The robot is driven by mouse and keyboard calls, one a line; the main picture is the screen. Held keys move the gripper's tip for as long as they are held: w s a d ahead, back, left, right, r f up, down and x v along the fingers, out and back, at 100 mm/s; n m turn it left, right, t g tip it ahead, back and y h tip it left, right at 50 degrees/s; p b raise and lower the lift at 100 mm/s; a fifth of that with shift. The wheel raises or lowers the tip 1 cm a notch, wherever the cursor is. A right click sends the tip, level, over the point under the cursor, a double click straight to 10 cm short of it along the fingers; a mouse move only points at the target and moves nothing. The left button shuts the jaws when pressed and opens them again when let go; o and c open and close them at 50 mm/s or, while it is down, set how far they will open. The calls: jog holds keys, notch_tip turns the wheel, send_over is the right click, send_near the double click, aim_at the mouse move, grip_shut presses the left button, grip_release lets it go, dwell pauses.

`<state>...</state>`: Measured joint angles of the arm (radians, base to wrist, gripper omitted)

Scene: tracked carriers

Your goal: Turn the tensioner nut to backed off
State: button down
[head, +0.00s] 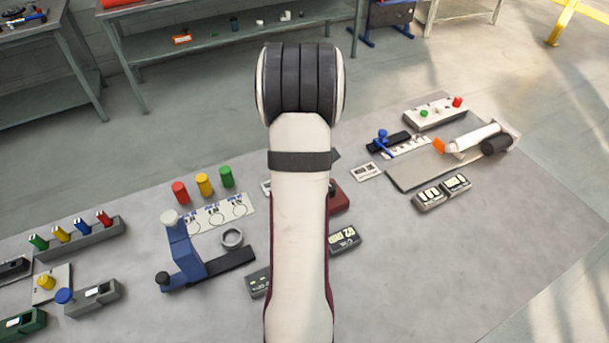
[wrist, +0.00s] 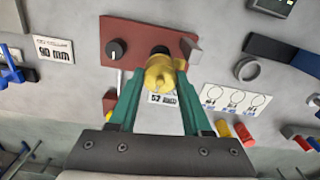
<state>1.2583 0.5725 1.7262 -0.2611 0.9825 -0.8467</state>
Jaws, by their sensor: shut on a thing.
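In the wrist view a brass-coloured nut (wrist: 164,72) sits in front of a dark red block (wrist: 126,50), with a dark round part behind it. I take this as the tensioner nut; no mark on it shows its turn position. My gripper (wrist: 160,84) has green fingers, shut on the nut from both sides. A black knob with a white pointer (wrist: 116,49) is on the block, left of the nut. In the head view my arm hides the gripper and the nut; only a corner of the red block (head: 339,198) shows.
A small card (wrist: 162,98) lies near the nut, partly hidden by the fingers. A grey ring (wrist: 248,68) and a blue bracket (head: 186,257) stand on one side. A display box (head: 344,238) is close to my arm. Bare table (head: 450,265) lies to the right.

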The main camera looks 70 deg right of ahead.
jog(key=shift+a+f, duration=0.1)
dwell(0.4)
jog(key=shift+c, duration=1.7)
grip_release()
notch_tip(320, 180, up, 16)
